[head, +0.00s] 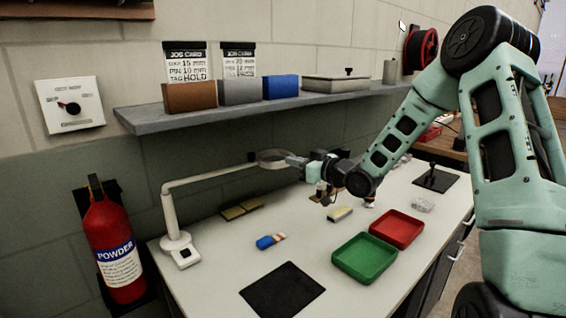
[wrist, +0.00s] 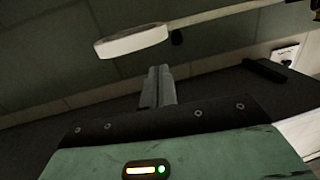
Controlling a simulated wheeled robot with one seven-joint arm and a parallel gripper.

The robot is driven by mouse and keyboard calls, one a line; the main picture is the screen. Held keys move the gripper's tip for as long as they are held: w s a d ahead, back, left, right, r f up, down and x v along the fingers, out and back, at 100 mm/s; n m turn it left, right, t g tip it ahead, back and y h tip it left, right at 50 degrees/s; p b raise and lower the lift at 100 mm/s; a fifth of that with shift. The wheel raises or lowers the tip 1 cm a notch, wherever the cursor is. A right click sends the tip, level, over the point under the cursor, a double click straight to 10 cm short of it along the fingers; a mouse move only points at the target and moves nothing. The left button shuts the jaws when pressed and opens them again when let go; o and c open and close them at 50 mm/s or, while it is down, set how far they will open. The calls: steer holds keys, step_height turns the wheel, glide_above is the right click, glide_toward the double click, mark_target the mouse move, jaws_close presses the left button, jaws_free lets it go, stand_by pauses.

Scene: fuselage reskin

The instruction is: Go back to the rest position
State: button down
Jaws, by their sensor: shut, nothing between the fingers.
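My gripper (head: 296,161) is held above the back of the white workbench (head: 215,285), pointing left, close to the round head of the magnifier lamp (head: 272,157). In the wrist view the fingers of my gripper (wrist: 157,82) are together with nothing between them. The lamp head (wrist: 132,41) shows just beyond them, up and to the left. I cannot tell whether the gripper touches the lamp; a gap shows in the wrist view. My arm reaches in from the right over the bench.
A green tray (head: 364,278) and a red tray (head: 416,230) lie on the bench. A black mat (head: 282,290), a blue piece (head: 265,242) and a yellow-white block (head: 340,214) lie nearby. A shelf (head: 150,122) with boxes runs above. A fire extinguisher (head: 112,262) hangs left.

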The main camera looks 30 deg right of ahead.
steer(key=s+a+f+n+g+h+p, duration=0.1)
steer(key=s+a+g, duration=0.5)
steer(key=a, duration=0.4)
steer(key=s+a+f+n+g+h+p, duration=0.1)
steer(key=s+a+f+g+h, duration=0.15)
steer(key=s+a, duration=0.6)
steer(key=s+a+r+g+h, duration=0.1)
steer(key=s+a+g, duration=0.3)
steer(key=s, duration=0.9)
steer(key=s+a+r+n+g+h+p, duration=0.1)
steer(key=s+a+g, duration=0.3)
steer(key=s, duration=0.8)
steer(key=shift+s+r+n, duration=0.3)
steer(key=shift+s, duration=0.05)
